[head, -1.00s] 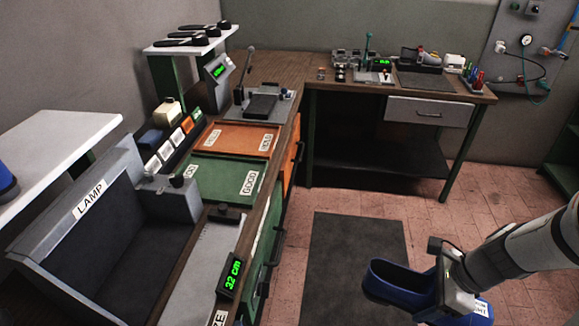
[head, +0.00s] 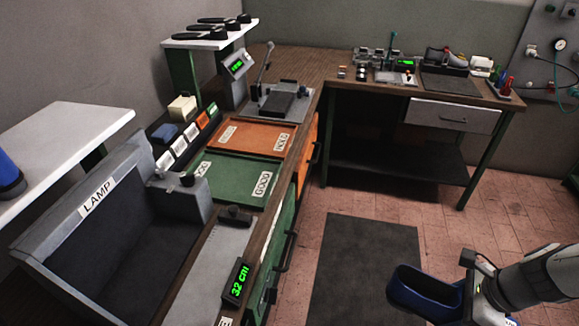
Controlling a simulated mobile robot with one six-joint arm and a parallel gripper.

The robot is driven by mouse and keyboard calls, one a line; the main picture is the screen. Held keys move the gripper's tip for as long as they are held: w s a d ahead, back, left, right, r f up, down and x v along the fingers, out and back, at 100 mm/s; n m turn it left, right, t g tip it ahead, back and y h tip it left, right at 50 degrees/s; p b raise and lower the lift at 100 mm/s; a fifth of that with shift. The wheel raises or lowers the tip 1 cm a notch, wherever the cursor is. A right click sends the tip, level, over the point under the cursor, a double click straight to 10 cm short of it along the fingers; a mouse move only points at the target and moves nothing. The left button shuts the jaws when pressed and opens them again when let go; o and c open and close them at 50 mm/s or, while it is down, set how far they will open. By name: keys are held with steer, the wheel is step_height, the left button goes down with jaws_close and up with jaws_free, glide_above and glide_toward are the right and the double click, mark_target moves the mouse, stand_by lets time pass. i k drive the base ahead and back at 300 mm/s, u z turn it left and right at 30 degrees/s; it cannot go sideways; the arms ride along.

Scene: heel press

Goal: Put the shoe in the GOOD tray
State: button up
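The blue shoe (head: 422,290) is at the lower right of the head view, held out over the floor with its dark opening upward. My gripper (head: 464,299) is shut on it at its right end; the fingertips are partly hidden by the shoe and the frame edge. The green GOOD tray (head: 225,178) lies empty on the left bench. It is up and to the left of the shoe, well apart from it.
The orange tray (head: 255,138) lies just behind the green one. The LAMP box (head: 97,197) and a gauge reading 32 cm (head: 237,282) stand nearer on the bench. Cabinet handles (head: 285,251) stick out below the bench edge. A dark floor mat (head: 365,265) lies clear.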

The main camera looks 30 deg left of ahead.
mark_target(233, 172)
steer(key=u, duration=0.05)
steer(key=i, duration=4.35)
steer(key=u, duration=4.55)
